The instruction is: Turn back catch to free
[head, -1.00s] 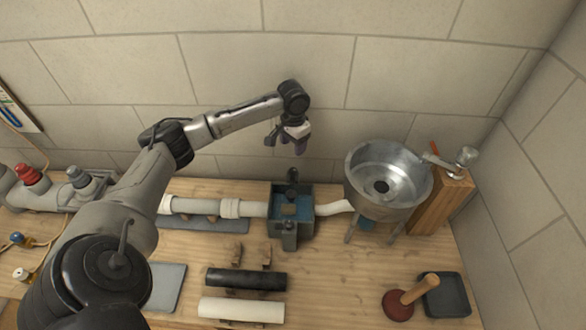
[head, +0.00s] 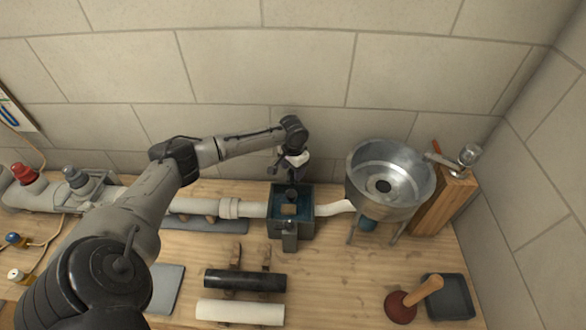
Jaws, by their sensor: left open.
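The teal open-topped box (head: 306,212) sits in the pipe line on the bench. A dark catch (head: 290,242) shows on its front side. The back catch stands at the box's back edge, mostly hidden by my left gripper. My left gripper (head: 287,179) points down just above that back edge, its fingers apart. I cannot tell whether the fingers touch the back catch. A small tan block (head: 289,210) shows inside the box. My right gripper is out of the picture.
A metal basin (head: 400,178) on legs stands right of the box, beside a wooden post (head: 440,205) with a tap. White pipe (head: 245,208) runs left. Black (head: 245,279) and white (head: 240,311) tubes lie in front. A plunger (head: 402,306) and dark tray (head: 447,297) are front right.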

